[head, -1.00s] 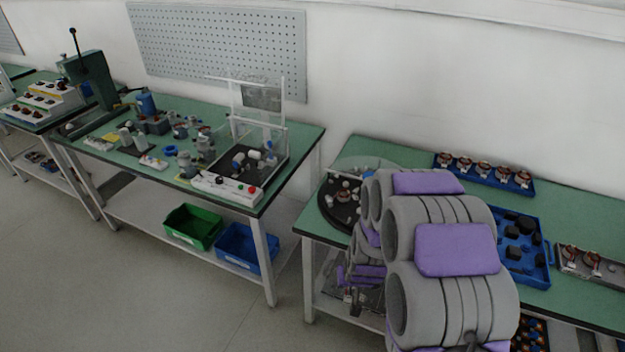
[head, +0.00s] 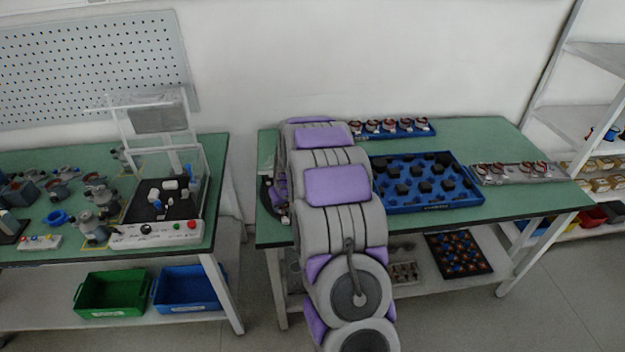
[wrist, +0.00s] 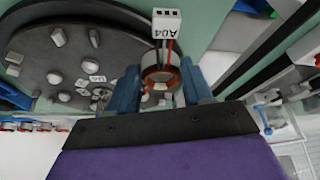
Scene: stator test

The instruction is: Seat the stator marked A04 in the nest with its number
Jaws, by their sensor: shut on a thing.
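My gripper (wrist: 160,88) is shut on a ring-shaped stator (wrist: 160,72) with copper-red windings, held between its two blue fingers. A round dark plate (wrist: 40,40) with several light and grey posts and small white labels lies beyond and left of the stator in the wrist view. The stator appears apart from it, but the gap is hard to judge. The nest numbers are too small to read. In the head view my arm hides the gripper, the stator and most of the plate.
On the green bench (head: 490,139) stand a blue tray with stators (head: 399,135), a blue tray with dark blocks (head: 425,207) and a grey strip with stators (head: 513,174). Another bench with a clear-guarded fixture (head: 155,200) is at left. Shelving (head: 590,110) stands right.

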